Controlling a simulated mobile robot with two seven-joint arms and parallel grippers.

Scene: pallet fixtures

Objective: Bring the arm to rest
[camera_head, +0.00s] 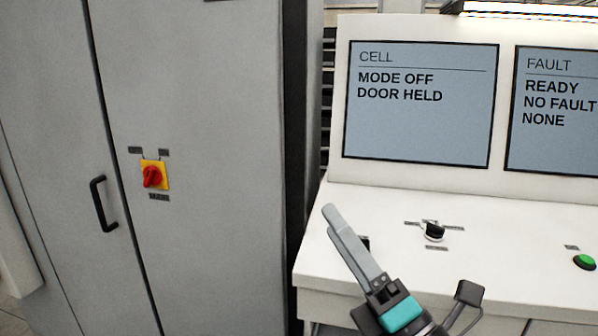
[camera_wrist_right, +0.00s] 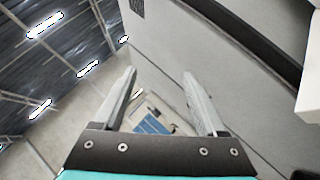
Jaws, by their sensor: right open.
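My right gripper (camera_head: 345,232) is in front of the white console's left part in the head view, pointing up and to the left. In the right wrist view the same gripper (camera_wrist_right: 160,85) has its two fingers well apart with nothing between them. It is open and empty. My left gripper is not in view.
A grey cabinet (camera_head: 220,200) with a black handle (camera_head: 103,204) and a red rotary switch (camera_head: 152,176) on a yellow plate stands at left. The console (camera_head: 490,215) carries a black selector knob (camera_head: 434,231), a green button (camera_head: 584,262) and a screen (camera_head: 420,125) reading "MODE OFF, DOOR HELD".

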